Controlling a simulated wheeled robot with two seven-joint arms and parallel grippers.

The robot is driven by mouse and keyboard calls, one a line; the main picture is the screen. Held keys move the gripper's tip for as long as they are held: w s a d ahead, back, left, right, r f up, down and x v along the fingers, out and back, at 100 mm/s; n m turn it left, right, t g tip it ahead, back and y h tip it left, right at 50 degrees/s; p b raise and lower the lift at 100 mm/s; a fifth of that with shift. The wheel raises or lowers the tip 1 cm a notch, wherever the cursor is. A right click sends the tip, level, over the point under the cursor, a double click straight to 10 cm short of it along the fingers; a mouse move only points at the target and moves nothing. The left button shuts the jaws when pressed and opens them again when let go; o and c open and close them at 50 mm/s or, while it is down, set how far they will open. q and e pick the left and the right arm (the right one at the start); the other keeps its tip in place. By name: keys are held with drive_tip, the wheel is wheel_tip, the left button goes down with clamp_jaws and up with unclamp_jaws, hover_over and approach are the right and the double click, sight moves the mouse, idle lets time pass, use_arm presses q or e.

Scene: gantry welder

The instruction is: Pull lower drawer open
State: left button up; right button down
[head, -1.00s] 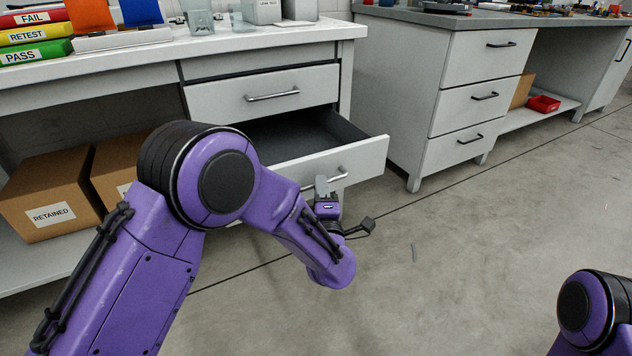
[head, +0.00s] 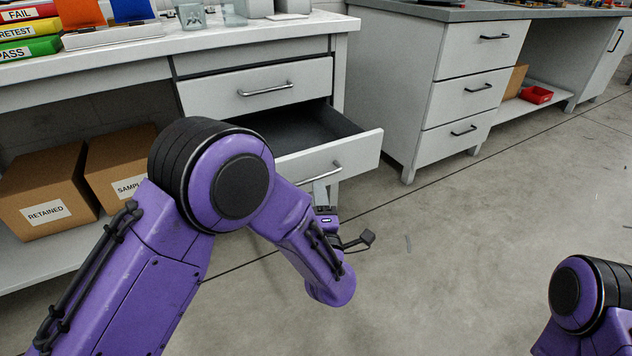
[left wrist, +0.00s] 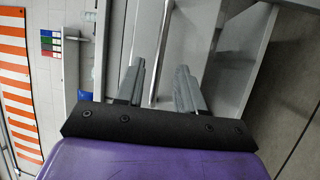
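The lower drawer (head: 350,155) under the white bench is pulled out, and its dark inside shows. Its bar handle (head: 312,174) is on the light grey front. My left gripper (head: 323,190) is in front of that handle, just below it in the head view, partly hidden by my own arm. In the left wrist view its two grey fingers (left wrist: 158,70) stand apart, with the handle bar (left wrist: 162,50) running in the gap between them, touching neither finger as far as I can see. My right gripper is out of view; only part of the right arm shows.
The upper drawer (head: 255,90) is shut above the open one. Cardboard boxes (head: 45,190) stand on the shelf at left. A second grey drawer cabinet (head: 465,90) stands to the right, with a red bin (head: 536,95) beyond. The floor (head: 450,240) in front is clear.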

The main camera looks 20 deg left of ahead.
use_arm(q)
drive_tip(key=v, duration=0.6)
drive_tip(key=shift+p, duration=0.45)
drive_tip(key=shift+s, duration=0.1)
drive_tip(key=s+a+f+m+g+h, duration=0.3)
drive_tip(key=f+m, duration=0.4)
drive_tip(key=f, duration=0.1)
drive_tip(key=s+a+f+m+g+h, duration=0.2)
drive_tip(key=s+f+m+g+h, duration=0.1)
drive_tip(key=f+m, duration=0.4)
drive_tip(key=s+a+f+g, duration=0.3)
drive_tip(key=s+a+f, duration=0.15)
drive_tip(key=s, duration=0.35)
drive_tip(key=s+a+f+g+y, duration=0.1)
drive_tip(key=s+a+f+g, duration=0.3)
drive_tip(key=s, duration=0.5)
drive_tip(key=s+a+f+g, duration=0.2)
drive_tip(key=s+a+f, duration=0.2)
drive_tip(key=s+f, duration=0.3)
wheel_tip(320, 180, up, 34)
drive_tip(key=p, duration=3.3)
drive_tip(key=shift+s+m+y, duration=0.2)
drive_tip(key=shift+m+y, duration=0.1)
drive_tip(key=shift+m, duration=0.1)
